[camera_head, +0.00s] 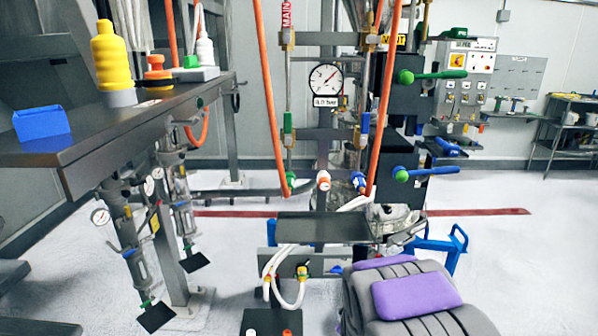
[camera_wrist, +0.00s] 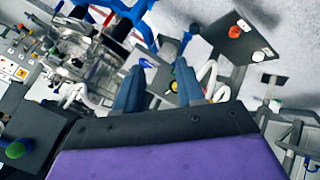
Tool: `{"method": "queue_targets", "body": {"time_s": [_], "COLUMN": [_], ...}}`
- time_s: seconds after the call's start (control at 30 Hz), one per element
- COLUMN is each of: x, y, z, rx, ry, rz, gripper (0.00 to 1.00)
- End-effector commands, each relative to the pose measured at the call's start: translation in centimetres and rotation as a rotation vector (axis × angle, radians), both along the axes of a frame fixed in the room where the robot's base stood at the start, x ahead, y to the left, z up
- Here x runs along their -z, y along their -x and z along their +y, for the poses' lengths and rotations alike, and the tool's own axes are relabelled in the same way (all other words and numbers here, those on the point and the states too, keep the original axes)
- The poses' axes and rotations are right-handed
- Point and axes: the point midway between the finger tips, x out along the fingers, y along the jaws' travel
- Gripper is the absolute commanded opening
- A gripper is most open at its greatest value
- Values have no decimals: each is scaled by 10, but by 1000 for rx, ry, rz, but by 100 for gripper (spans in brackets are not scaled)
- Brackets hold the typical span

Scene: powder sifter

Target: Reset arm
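My arm, grey with purple pads (camera_head: 415,295), is at the lower right of the head view, low and close to my body. My gripper (camera_wrist: 163,72) shows in the wrist view as two blue-grey fingers with a gap between them. It is open, with nothing seen held between the fingers. The purple and black part of my wrist fills the bottom of that view. The fingers cannot be made out in the head view.
A dark table (camera_head: 125,128) at left bears a yellow bottle (camera_head: 110,62) and a blue tray (camera_head: 41,123). The sifter frame has a pressure gauge (camera_head: 326,79), orange hoses and green-knobbed levers (camera_head: 433,75). A dark plate (camera_head: 323,228) stands before my arm. White floor lies open at right.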

Motion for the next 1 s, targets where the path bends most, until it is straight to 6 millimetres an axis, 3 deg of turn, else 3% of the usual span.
{"method": "queue_targets", "body": {"time_s": [0.03,0.37,0.8,1.0], "x": [-13,-60,-122,-139], "y": [11,124,315,382], "z": [0,4,8,6], "rx": [28,245,576,697], "ry": [-34,-231,-341,-336], "rz": [30,327,708,821], "gripper": [38,38,38,38]}}
